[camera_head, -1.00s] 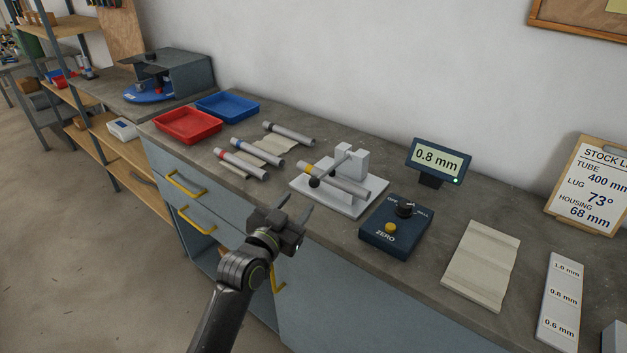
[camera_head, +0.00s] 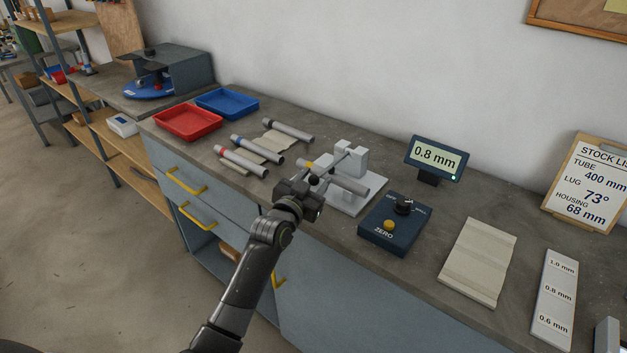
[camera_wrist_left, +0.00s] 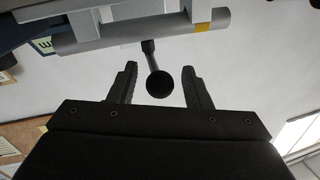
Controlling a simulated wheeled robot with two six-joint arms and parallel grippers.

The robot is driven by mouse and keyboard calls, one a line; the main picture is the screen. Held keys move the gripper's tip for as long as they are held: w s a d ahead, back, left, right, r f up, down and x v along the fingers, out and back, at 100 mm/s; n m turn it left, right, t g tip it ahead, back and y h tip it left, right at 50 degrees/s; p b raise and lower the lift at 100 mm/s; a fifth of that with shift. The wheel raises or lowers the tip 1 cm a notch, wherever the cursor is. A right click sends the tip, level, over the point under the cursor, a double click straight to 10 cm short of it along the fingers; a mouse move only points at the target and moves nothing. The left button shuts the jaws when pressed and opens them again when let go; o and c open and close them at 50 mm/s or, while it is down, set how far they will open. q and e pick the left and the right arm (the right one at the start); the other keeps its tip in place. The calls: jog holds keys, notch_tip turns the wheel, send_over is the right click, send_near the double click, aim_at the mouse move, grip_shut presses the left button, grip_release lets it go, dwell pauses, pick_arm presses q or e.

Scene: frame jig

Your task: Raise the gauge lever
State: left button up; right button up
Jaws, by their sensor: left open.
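The gauge lever is a thin rod on the white gauge jig (camera_head: 372,188), ending in a black ball knob (camera_head: 314,180). In the left wrist view the knob (camera_wrist_left: 160,85) hangs between my two fingers, with a gap on each side. A grey tube with a yellow band (camera_head: 345,183) lies in the jig; it also crosses the top of the left wrist view (camera_wrist_left: 140,30). My left gripper (camera_head: 308,184) is open at the jig's near left side, its fingers around the knob and not closed on it. My right gripper is not in view.
The display (camera_head: 436,158) reads 0.8 mm. A blue ZERO box (camera_head: 394,228) stands right of the jig. Several banded tubes lie to its left, with a red tray (camera_head: 188,122) and a blue tray (camera_head: 227,103) behind.

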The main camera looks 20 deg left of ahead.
pick_arm(q)
jog(key=shift+c, duration=0.2)
grip_shut()
